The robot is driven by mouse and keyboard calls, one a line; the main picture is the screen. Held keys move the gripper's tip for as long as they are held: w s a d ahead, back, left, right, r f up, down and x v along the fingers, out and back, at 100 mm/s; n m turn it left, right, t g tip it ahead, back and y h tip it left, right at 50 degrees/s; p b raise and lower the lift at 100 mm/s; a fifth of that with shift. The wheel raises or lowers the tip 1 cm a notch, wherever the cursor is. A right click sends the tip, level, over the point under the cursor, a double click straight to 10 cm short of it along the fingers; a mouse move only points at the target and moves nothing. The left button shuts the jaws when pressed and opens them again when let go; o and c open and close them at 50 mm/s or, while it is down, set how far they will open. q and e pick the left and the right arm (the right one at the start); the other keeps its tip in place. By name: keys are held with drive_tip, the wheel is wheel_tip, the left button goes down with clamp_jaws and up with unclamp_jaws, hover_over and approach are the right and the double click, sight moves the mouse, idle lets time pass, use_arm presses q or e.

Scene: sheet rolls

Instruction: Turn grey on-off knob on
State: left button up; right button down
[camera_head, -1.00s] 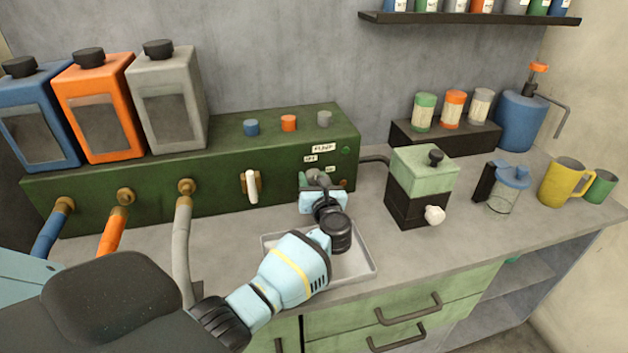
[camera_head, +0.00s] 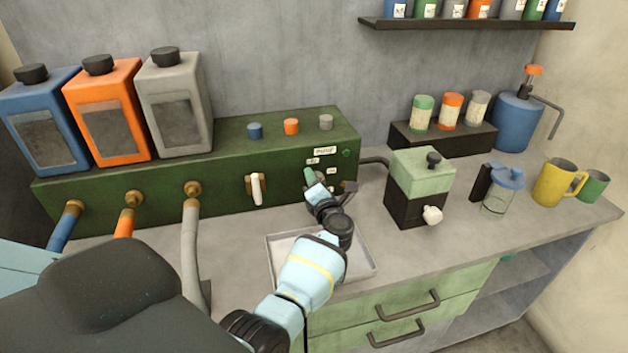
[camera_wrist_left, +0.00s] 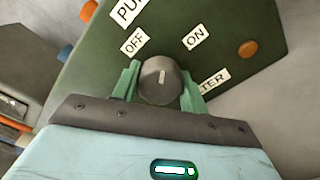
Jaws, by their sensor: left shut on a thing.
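The grey on-off knob (camera_wrist_left: 160,80) is on the dark green machine front (camera_wrist_left: 140,80). It carries a short white mark. In the left wrist view the mark points roughly up, between the OFF label (camera_wrist_left: 134,43) at upper left and the ON label (camera_wrist_left: 195,37) at upper right. My left gripper (camera_wrist_left: 162,84) is shut on the knob, with one green finger on each side of it. In the head view my left gripper (camera_head: 327,186) is at the right end of the green machine (camera_head: 225,170) and mostly hides the knob. My right gripper is not in view.
A metal tray (camera_head: 285,270) lies below my left gripper. A white-handled lever (camera_head: 257,188) is left of it. A green and black box (camera_head: 421,188) stands to the right. Blue, orange and grey containers stand on the machine, with hoses below. Orange button (camera_wrist_left: 248,48) is near the knob.

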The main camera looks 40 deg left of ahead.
use_arm(q)
drive_tip(key=m, duration=0.3)
drive_tip(key=shift+r+p, duration=0.15)
drive_tip(key=shift+p, duration=0.25)
drive_tip(key=m, duration=0.3)
drive_tip(key=shift+m+p, duration=0.3)
drive_tip(key=shift+p, duration=0.1)
drive_tip(key=shift+m, duration=0.7)
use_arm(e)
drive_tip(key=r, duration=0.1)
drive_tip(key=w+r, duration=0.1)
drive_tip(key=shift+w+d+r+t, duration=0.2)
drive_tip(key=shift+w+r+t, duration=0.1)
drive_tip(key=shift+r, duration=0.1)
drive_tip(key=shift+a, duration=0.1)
use_arm(q)
drive_tip(key=o, duration=1)
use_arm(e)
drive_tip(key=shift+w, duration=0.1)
